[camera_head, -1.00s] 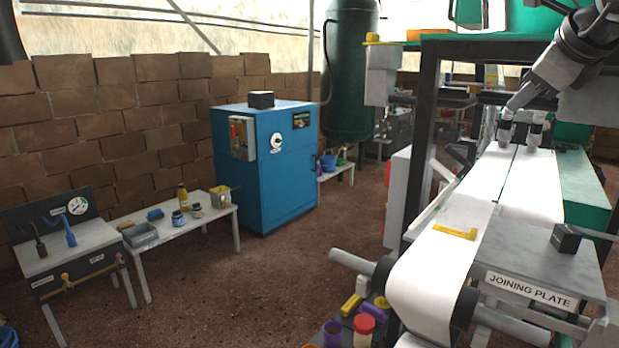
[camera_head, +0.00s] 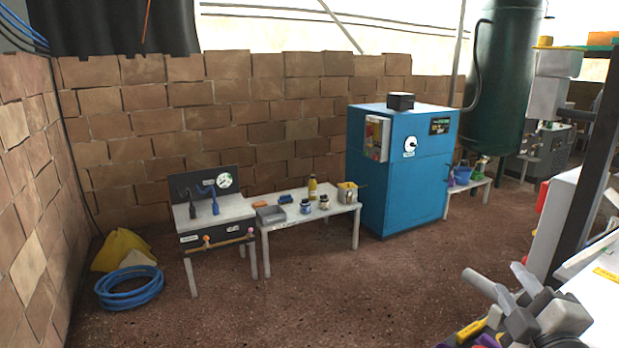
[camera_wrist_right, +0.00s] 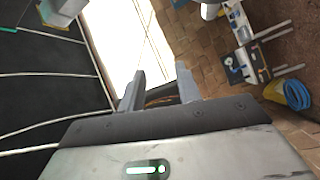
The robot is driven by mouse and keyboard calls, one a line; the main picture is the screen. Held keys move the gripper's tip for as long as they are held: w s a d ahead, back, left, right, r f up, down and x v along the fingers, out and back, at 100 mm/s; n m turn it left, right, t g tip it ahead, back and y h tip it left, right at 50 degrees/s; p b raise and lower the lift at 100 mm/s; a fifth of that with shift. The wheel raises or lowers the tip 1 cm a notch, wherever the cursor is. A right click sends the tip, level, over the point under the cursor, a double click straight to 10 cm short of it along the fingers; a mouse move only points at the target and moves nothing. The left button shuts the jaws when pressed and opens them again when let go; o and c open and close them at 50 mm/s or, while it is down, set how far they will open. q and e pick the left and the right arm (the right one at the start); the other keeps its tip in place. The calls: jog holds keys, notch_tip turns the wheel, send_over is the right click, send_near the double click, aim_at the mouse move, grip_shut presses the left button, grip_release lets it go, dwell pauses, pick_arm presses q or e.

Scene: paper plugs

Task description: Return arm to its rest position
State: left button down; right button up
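My right gripper (camera_head: 494,274) shows at the lower right of the head view, its two grey fingers pointing up and to the left. In the wrist view the two fingers (camera_wrist_right: 160,84) stand apart with a gap between them, and nothing is held. The gripper is beside the white-topped bench at the right of the head view, and I cannot tell its height above it. My left gripper is not in view.
A dark post (camera_head: 582,190) stands just right of the gripper. A blue cabinet (camera_head: 400,190), a low white table (camera_head: 310,215) and a small bench with a gauge (camera_head: 218,235) line the brick wall. A coiled blue hose (camera_head: 130,290) lies at left. The brown floor between is clear.

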jog(key=s+a+f+m+g+h, duration=0.1)
jog(key=s+a+f+m+g, duration=0.1)
jog(key=s+f+m+g, duration=0.4)
jog(key=s+a+f+m+g, duration=0.2)
jog(key=s+f, duration=0.2)
jog(key=f, duration=0.5)
jog(key=s+a+f+m+g+y, duration=0.2)
jog(key=s+a+f+g, duration=0.15)
jog(key=s, duration=0.35)
jog(key=s+a+f+m+g+y, duration=0.1)
jog(key=s+a+f+g+y, duration=0.15)
jog(key=s+a+g, duration=0.35)
jog(key=w+a+f+t+y+b, duration=0.2)
jog(key=w+a+f+t, duration=0.3)
jog(key=t, duration=0.4)
jog(key=shift+f+b+x, duration=0.2)
jog(key=shift+b+x, duration=0.15)
jog(key=shift+x, duration=0.75)
jog(key=shift+s+t, duration=0.2)
jog(key=shift+t, duration=0.05)
